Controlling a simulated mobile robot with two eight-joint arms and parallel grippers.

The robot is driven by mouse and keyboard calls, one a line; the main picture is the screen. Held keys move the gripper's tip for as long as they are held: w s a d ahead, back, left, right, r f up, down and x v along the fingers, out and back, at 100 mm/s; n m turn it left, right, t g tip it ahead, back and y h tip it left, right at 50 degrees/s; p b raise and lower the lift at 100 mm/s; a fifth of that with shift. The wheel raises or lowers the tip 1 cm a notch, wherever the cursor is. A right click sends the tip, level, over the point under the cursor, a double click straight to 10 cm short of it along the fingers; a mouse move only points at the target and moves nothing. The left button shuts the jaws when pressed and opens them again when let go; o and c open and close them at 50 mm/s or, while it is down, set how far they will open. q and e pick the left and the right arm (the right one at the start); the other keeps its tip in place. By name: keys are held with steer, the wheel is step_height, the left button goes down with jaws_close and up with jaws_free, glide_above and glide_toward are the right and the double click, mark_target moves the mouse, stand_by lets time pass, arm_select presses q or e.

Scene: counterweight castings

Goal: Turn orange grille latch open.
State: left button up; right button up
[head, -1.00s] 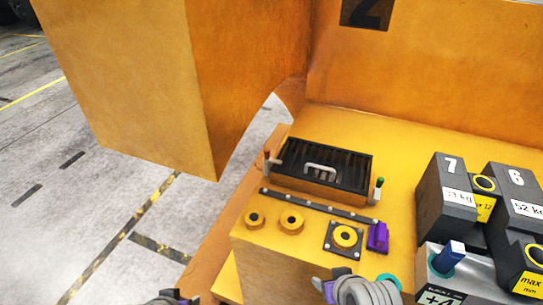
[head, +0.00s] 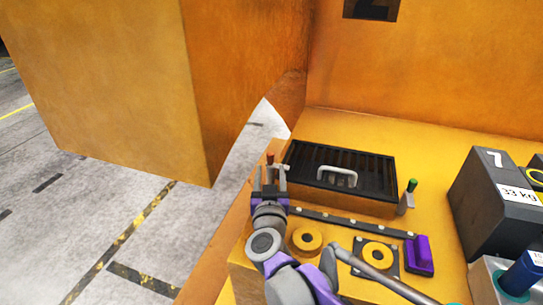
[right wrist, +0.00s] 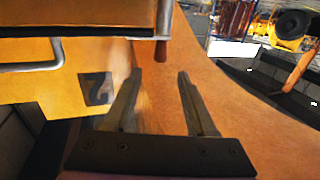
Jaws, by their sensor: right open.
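The latch with the orange-red knob (head: 270,157) stands at the left end of the black grille (head: 340,170). In the right wrist view the knob (right wrist: 161,52) shows just beyond the fingertips, on a grey lever. My right gripper (head: 270,178) is open at this latch, with its fingers pointing toward it. In the right wrist view the two fingers (right wrist: 158,78) are apart with nothing between them. The gripper partly covers the latch's base in the head view. A second latch with a green knob (head: 412,186) stands at the grille's right end. My left gripper is not in view.
A dark rail (head: 340,221) runs in front of the grille, with a purple block (head: 420,256) at its right end. Yellow round fittings (head: 307,240) sit in front. Dark weights (head: 505,205) stand at the right. A large orange body (head: 110,90) rises at the left.

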mark_target(270, 157)
steer(key=w, duration=0.8)
steer(key=shift+w, duration=0.3)
jaws_close()
